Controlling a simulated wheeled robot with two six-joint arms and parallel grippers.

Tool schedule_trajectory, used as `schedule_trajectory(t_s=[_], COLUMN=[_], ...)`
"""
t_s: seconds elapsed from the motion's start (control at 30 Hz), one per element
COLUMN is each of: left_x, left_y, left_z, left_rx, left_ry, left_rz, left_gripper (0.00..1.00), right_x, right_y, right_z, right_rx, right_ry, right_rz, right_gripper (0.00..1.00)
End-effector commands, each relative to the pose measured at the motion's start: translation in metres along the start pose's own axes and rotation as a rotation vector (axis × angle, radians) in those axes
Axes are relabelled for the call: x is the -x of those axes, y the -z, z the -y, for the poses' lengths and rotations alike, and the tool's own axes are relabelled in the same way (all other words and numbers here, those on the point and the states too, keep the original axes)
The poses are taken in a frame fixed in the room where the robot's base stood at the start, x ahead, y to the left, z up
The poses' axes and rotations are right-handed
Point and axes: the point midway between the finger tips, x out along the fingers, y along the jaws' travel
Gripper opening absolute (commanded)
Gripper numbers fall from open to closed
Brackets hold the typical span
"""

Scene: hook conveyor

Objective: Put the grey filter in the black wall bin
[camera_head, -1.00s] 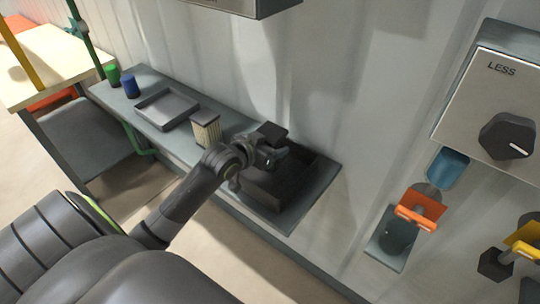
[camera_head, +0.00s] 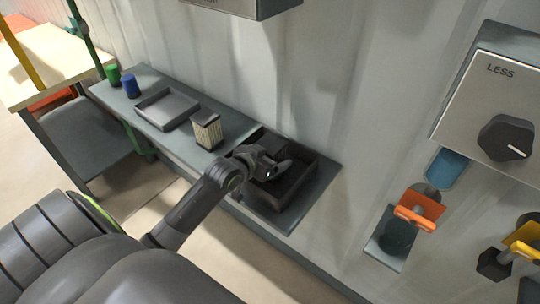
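The black wall bin (camera_head: 306,187) is an open dark box on the right end of the grey wall shelf. My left gripper (camera_head: 276,170) reaches into the bin's opening from the left. A dark grey block (camera_head: 271,146) shows just behind the gripper, inside or over the bin's back left part. It may be the grey filter, but the gripper hides most of it. I cannot tell whether the fingers hold it. A pleated cream filter with a dark top (camera_head: 207,130) stands upright on the shelf, left of the bin. My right gripper is not in view.
A shallow grey tray (camera_head: 167,109) lies on the shelf, with a blue cylinder (camera_head: 131,86) and a green cylinder (camera_head: 113,75) to its left. Orange (camera_head: 420,208) and yellow (camera_head: 524,243) fittings and a dial panel (camera_head: 497,95) are on the right.

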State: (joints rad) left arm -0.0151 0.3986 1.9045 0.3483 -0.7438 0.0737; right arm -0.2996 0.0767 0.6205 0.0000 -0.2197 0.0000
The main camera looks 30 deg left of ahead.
Motion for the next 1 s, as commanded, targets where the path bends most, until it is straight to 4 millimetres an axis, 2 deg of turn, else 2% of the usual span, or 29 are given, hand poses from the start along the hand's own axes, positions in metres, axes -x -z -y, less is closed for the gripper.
schedule_trajectory(t_s=[0.23, 0.37, 0.8, 1.0], left_x=[0.003, 0.015, 0.091, 0.115], left_y=[0.003, 0.001, 0.002, 0.002], left_z=[0.0, 0.001, 0.0, 0.001], left_rx=[-0.002, -0.003, -0.006, -0.004], left_ry=[0.0, 0.001, 0.0, 0.0], left_rz=[0.0, 0.0, 0.001, 0.001], left_gripper=[0.85, 0.85, 0.85, 0.85], right_x=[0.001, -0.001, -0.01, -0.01], right_y=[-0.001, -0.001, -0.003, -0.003], right_z=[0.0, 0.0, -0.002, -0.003], right_rx=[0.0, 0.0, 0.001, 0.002], right_ry=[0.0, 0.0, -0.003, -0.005], right_rz=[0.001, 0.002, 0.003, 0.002], right_gripper=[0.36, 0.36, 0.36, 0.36])
